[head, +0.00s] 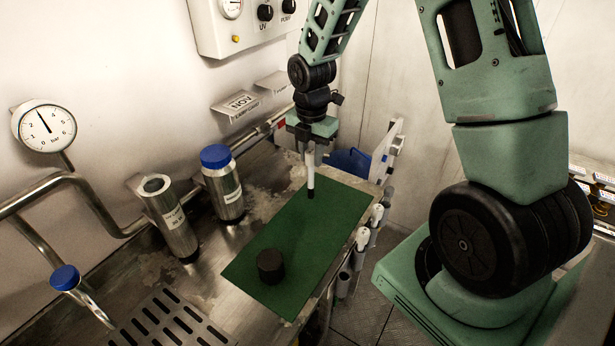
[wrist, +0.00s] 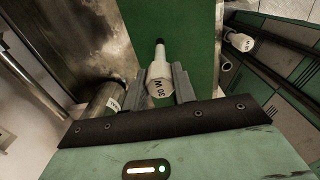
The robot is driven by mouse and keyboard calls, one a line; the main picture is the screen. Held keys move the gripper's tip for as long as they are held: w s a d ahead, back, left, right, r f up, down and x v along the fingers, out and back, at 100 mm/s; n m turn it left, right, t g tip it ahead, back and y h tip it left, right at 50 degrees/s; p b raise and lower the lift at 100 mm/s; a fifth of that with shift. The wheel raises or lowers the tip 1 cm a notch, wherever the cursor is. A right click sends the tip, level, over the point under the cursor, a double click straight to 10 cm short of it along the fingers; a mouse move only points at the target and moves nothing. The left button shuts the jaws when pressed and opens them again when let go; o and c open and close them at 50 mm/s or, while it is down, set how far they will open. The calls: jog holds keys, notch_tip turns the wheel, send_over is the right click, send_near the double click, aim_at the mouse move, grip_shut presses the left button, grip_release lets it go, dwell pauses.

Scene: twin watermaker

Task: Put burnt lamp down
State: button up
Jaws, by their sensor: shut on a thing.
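The lamp (head: 310,172) is a slim white tube with a dark lower tip, held upright over the far end of the green mat (head: 255,235). Its white end marked "30 W" shows in the wrist view (wrist: 159,82). My gripper (head: 306,148) is shut on the lamp's upper end. The lamp's tip is at or just above the mat; I cannot tell if it touches. The green mat (wrist: 200,60) also lies below the lamp in the wrist view. Whether the lamp is burnt cannot be seen.
A dark round puck (head: 271,266) sits on the mat's near part. Two metal cylinders stand left of the mat, one open (head: 168,218) and one blue-capped (head: 223,185). White-topped lamps (head: 368,226) sit in a rack along the bench's right edge. A slotted drain (head: 170,320) is in front.

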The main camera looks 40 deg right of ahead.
aim_at(311, 176)
jog(key=shift+f+p, duration=0.6)
jog(key=shift+f, duration=1.95)
jog(key=shift+f, duration=0.2)
jog(key=o, duration=0.9)
jog(key=shift+r, duration=0.15)
